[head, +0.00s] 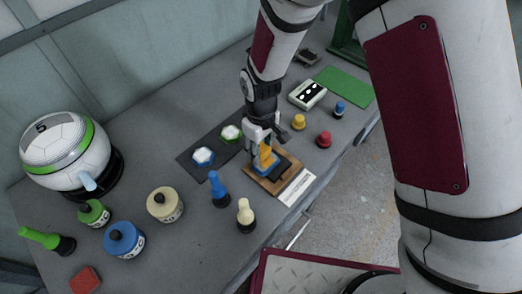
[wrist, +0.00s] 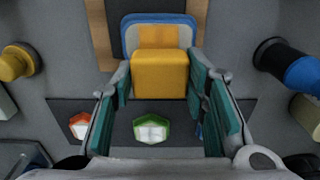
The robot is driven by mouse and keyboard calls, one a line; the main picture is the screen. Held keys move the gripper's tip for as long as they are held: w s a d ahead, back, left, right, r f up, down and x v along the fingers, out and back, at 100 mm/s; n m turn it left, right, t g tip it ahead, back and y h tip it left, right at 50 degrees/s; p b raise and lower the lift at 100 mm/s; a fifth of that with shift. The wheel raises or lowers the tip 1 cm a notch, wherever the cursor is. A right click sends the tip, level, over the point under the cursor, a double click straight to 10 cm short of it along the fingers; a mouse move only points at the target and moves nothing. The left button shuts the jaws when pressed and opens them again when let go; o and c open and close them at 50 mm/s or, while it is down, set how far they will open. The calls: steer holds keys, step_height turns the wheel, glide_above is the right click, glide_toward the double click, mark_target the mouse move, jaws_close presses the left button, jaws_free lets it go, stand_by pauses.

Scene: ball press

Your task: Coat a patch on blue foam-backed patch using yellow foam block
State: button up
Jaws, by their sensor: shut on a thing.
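My gripper (wrist: 160,95) is shut on the yellow foam block (wrist: 160,74), which sits between its teal finger pads. The yellow block also shows in the head view (head: 265,155), under my gripper (head: 262,142). The blue foam-backed patch (wrist: 130,36) lies beneath and beyond the block; its face is grey with a blue rim. An orange-yellow area (wrist: 160,36) shows on the face just past the block. The block looks to be on or just above the patch; I cannot tell if they touch. In the head view the patch is mostly hidden by the block and gripper.
The patch is on a brown wooden board (head: 264,183) near the table's front edge, with a white label (head: 297,188) beside it.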

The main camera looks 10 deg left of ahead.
steer(key=shift+r+p, duration=0.8)
steer(key=shift+r, duration=1.45)
steer(key=shift+r+p, duration=0.55)
steer(key=shift+r, duration=0.95)
